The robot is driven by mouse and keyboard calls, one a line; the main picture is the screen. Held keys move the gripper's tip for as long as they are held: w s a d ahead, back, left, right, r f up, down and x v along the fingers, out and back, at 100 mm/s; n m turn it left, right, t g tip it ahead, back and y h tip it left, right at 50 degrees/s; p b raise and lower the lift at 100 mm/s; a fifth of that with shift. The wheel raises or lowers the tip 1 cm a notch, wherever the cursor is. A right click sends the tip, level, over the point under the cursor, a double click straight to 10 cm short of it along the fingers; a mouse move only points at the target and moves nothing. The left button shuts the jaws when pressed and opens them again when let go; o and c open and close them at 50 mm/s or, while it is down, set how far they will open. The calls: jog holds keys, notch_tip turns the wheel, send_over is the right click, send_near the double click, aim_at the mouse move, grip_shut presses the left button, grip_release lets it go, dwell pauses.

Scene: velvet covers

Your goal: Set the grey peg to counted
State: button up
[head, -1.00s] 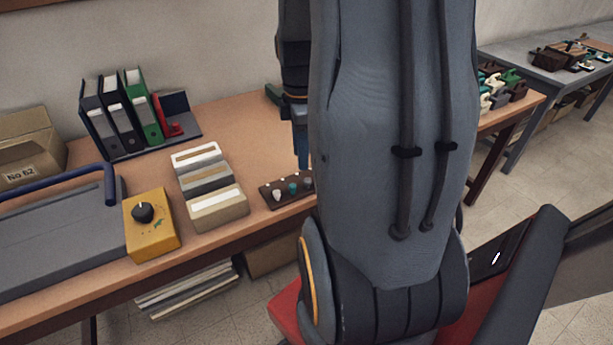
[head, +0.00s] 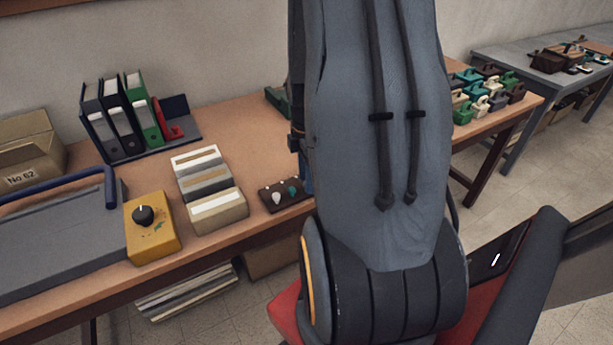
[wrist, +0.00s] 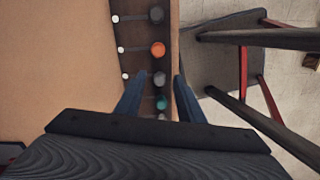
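A dark brown peg board (head: 268,187) lies near the front edge of the wooden table. In the wrist view the board (wrist: 137,35) runs down the picture with several round-topped pegs: a dark grey one (wrist: 156,14), an orange one (wrist: 158,49), a mid-grey one (wrist: 160,79), a teal one (wrist: 161,102) and a pale one partly hidden at the bottom. White dots lie along its left side. My gripper (wrist: 160,76) is open, its blue fingers on either side of the mid-grey peg with gaps visible. In the head view my arm hides most of the gripper and board.
Stacked card boxes (head: 218,207), a yellow box with a black dial (head: 152,230) and a grey trimmer (head: 60,235) stand left of the board. Binders (head: 125,120) are behind. A chair (wrist: 225,80) is beyond the table edge in the wrist view.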

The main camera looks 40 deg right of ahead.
grip_shut()
jog(key=shift+w+d, duration=0.2)
jog(key=shift+w, duration=0.55)
jog(key=shift+w+d, duration=0.15)
jog(key=shift+w, duration=0.55)
jog(key=shift+w+d, duration=0.2)
jog(key=shift+w, duration=0.55)
grip_release()
jog(key=shift+r, duration=0.1)
notch_tip(320, 180, up, 8)
jog(key=b, duration=0.1)
jog(key=shift+f, duration=0.2)
